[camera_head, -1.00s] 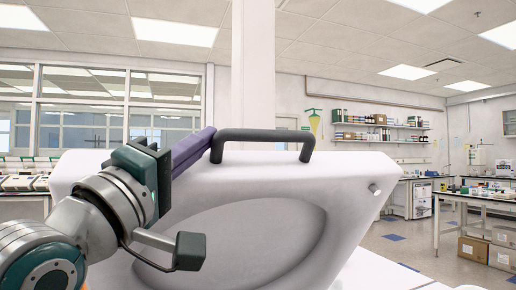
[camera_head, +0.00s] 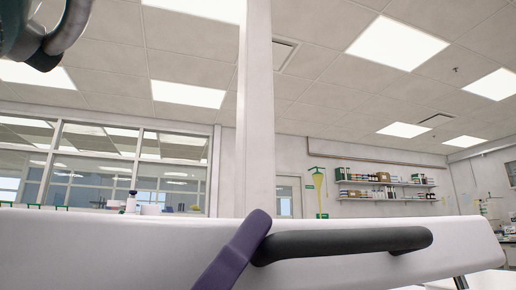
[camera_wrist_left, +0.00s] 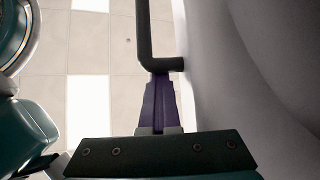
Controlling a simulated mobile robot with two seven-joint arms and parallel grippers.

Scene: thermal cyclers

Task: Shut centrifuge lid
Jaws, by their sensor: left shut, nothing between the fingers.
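The white centrifuge lid (camera_head: 130,248) spans the bottom of the head view, with its dark bar handle (camera_head: 345,242) along it. My left gripper (camera_head: 256,222) shows there as purple fingers at the handle's left end, seeming to touch it. The fingers are closed together with nothing between them. In the left wrist view, the shut purple fingertips (camera_wrist_left: 160,82) meet the corner of the dark handle (camera_wrist_left: 146,35). The lid's curved pale surface (camera_wrist_left: 235,70) fills the right of that view. The centrifuge body is hidden. My right gripper is not in view.
A white column (camera_head: 257,110) rises behind the lid. Wall shelves (camera_head: 385,190) with boxes and bottles stand far back on the right. Pale floor tiles (camera_wrist_left: 105,50) show beside the handle in the left wrist view.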

